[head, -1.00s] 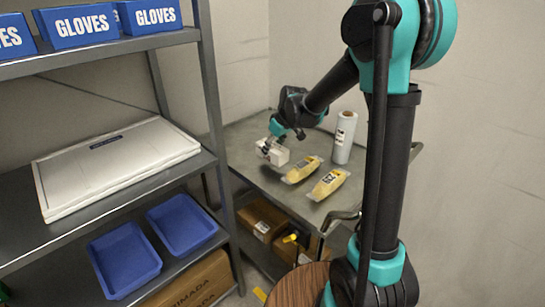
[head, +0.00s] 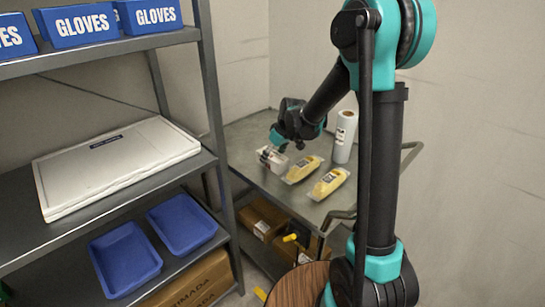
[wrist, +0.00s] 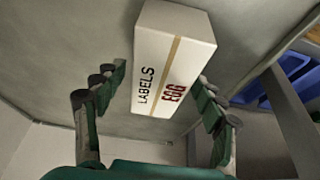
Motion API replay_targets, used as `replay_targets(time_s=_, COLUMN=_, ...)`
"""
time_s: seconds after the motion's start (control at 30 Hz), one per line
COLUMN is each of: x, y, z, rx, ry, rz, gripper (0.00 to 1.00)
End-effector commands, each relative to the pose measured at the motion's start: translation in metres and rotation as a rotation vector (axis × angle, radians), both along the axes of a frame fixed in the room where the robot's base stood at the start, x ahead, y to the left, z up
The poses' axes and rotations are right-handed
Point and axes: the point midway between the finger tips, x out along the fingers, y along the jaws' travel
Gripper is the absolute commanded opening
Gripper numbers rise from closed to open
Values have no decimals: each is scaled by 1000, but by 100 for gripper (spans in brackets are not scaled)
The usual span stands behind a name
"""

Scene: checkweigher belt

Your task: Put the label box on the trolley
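The label box (head: 269,159) is a small white carton at the left of the trolley's top (head: 244,134), where it appears to rest. In the wrist view the label box (wrist: 172,60) shows "LABELS" and "EGG" lettering and a tan stripe. My gripper (head: 277,146) is right at the box, seen from above in the head view. In the wrist view my gripper (wrist: 163,88) has its fingers spread on either side of the box. A gap shows at the left finger; the right finger is close to the box, and contact there is unclear.
Two yellow packs (head: 303,169) (head: 328,184) lie right of the box, with a white roll (head: 344,137) standing behind. Brown cartons (head: 262,218) sit on the trolley's lower shelf. A grey rack (head: 213,95) with blue trays (head: 125,258) stands at the left.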

Motion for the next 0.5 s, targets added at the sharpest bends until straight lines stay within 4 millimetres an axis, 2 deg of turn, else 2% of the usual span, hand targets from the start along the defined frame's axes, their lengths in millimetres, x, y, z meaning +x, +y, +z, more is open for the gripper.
replay_targets(time_s=0.27, x=0, y=0, z=4, rx=0, ry=0, rz=0, gripper=70)
replay_targets(time_s=0.5, x=-9, y=-9, z=33, rx=0, ry=0, rz=-1, gripper=70)
